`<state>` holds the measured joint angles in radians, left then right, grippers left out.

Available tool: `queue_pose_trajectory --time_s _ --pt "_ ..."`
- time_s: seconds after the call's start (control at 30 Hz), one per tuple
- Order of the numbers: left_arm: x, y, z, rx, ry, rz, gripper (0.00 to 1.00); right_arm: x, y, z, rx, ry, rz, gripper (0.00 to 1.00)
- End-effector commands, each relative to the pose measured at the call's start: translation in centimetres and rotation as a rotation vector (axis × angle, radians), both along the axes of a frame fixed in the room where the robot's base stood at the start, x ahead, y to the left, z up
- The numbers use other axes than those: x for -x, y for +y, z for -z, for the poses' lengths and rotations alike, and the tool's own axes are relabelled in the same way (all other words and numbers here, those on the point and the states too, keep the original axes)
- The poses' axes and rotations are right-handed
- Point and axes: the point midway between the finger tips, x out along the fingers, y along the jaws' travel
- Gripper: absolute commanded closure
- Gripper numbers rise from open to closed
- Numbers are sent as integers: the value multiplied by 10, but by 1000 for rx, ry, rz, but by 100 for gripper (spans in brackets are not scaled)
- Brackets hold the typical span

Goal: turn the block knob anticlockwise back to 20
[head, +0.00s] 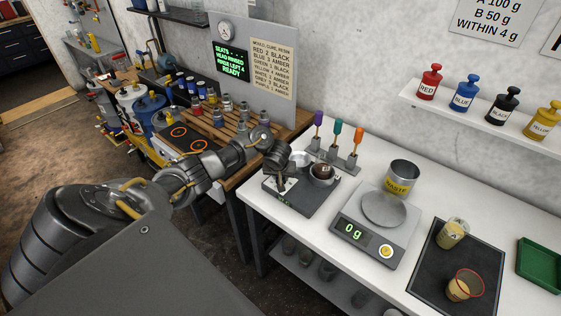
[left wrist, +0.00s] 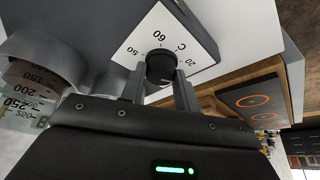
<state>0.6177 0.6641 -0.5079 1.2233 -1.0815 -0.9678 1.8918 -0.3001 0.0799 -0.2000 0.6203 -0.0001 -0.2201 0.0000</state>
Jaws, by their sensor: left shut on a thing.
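The block (head: 307,205) is a dark grey box on the white bench in the head view, with a white dial plate on its front side. My left gripper (head: 283,184) reaches down over that plate and largely covers the knob there. In the left wrist view the black round knob (left wrist: 160,66) sits on the white dial plate (left wrist: 186,42), marked 20, 50, 60 and C. My left gripper (left wrist: 160,88) has a finger on either side of the knob and is shut on it. I cannot make out where the knob points. My right gripper is not in view.
A metal cup (head: 321,173) stands at the block. To its right are the scale (head: 376,225) reading 0 g, a waste pot (head: 402,178) and a black tray (head: 462,247) with two beakers. A rack of colored tools (head: 337,157) stands behind. A hotplate (head: 185,139) lies to the left.

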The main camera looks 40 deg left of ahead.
Motion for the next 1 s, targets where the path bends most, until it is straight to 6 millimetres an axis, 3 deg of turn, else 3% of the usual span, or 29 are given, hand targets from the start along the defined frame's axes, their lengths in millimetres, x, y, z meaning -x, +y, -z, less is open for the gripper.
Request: queue_pose_trajectory --time_s 0.4,1.0 --pt "-1 -1 0 0 0 -226 92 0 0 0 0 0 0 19" --pt "-1 0 0 -1 0 -275 92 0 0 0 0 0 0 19"
